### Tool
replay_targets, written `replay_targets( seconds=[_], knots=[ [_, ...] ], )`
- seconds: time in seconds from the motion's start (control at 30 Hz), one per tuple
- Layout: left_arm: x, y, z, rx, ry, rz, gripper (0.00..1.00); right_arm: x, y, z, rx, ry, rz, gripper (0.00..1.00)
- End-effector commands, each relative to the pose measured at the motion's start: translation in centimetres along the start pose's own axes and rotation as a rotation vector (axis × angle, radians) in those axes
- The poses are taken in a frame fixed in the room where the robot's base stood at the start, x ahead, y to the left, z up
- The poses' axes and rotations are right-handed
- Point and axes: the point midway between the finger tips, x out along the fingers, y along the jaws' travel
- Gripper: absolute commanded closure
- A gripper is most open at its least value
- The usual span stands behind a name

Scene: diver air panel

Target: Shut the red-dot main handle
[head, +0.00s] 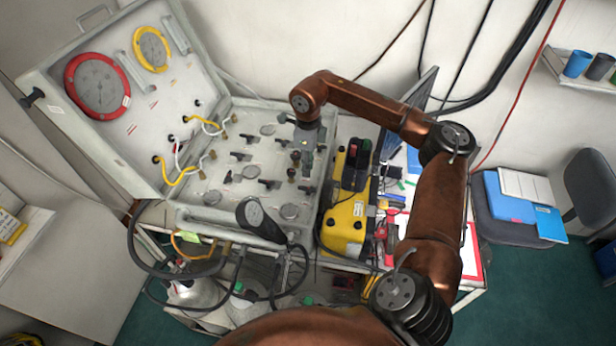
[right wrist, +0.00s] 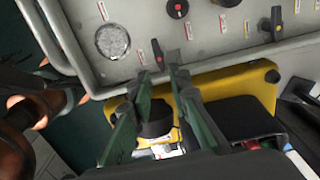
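The diver air panel (head: 225,165) lies in an open case, with several black handles. My right gripper (head: 300,160) reaches down over the panel's right part. In the right wrist view my right gripper (right wrist: 161,72) has its two green fingers apart, with nothing between them. A small black handle with a red mark (right wrist: 157,52) sits on the panel just beyond the fingertips, between their lines; contact is not visible. A round black knob with a red dot (right wrist: 176,8) is farther up. I cannot tell which is the main handle. My left gripper is not seen.
The case lid stands open with a red-rimmed gauge (head: 97,86) and a yellow-rimmed gauge (head: 151,50). A yellow box (head: 346,226) stands right beside the panel. A black handset-like thing (head: 262,218) lies over the front edge. Another black lever (right wrist: 272,24) is to the right.

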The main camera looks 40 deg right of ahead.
Motion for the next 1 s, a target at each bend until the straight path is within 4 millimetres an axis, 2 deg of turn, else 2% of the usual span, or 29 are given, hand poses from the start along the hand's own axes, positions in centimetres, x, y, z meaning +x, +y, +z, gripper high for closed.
replay_targets(
  seconds=[0.1,0.3,1.0],
  knots=[
    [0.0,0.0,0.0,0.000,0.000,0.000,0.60,-1.8,0.0,0.1,0.000,-0.002,0.000,0.83],
    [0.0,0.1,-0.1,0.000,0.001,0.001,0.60,-3.1,0.0,0.0,0.000,0.000,0.000,0.83],
    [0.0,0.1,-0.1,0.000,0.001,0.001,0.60,-3.1,0.0,0.0,0.000,0.000,0.000,0.83]
  ],
)
